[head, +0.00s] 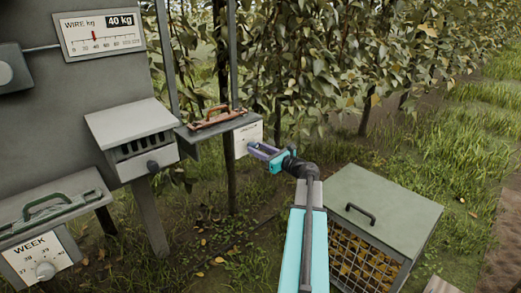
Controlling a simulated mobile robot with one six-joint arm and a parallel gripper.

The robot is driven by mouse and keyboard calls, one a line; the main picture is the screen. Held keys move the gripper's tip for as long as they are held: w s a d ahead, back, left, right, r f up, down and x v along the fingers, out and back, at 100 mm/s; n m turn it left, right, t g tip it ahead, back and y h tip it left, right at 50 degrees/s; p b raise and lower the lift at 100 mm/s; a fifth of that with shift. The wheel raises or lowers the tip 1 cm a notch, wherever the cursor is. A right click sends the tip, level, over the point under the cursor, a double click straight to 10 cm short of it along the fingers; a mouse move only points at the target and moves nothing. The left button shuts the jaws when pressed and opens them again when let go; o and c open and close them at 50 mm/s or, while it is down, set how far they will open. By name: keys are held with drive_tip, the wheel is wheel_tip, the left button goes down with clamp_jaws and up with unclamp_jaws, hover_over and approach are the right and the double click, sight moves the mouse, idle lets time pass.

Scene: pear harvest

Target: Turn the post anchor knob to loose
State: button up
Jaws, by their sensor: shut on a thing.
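The white post anchor plate (244,134) faces right at the end of a small grey shelf, near the middle of the head view. Its print is too small to read, so the setting does not show. My gripper (256,149) reaches up to this plate from the right, its purple fingers against its lower front. The fingers are shut on the anchor knob, which they mostly hide.
A rusty orange-handled tool (212,118) lies on the grey shelf (240,122). A gauge panel (100,35) reads 40 kg. A vented box (135,140) and a WEEK dial (45,270) stand left. A lidded mesh crate (385,205) stands right of my arm. Leafy trees grow behind.

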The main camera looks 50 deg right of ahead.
drive_tip(key=n+h+b, duration=0.1)
drive_tip(key=n+b, duration=0.6)
drive_tip(key=n, duration=0.1)
drive_tip(key=n+h+b, duration=0.1)
drive_tip(key=n+b, duration=0.6)
drive_tip(key=n, duration=0.1)
drive_tip(key=n+b, duration=0.7)
drive_tip(key=n, duration=0.2)
drive_tip(key=shift+s+a+f+g+h, duration=0.1)
drive_tip(key=shift+a+g+h, duration=0.05)
drive_tip(key=shift+g+h, duration=0.25)
idle(0.4)
drive_tip(key=o, duration=1)
drive_tip(key=shift+o, duration=0.2)
drive_tip(key=shift+a, duration=0.1)
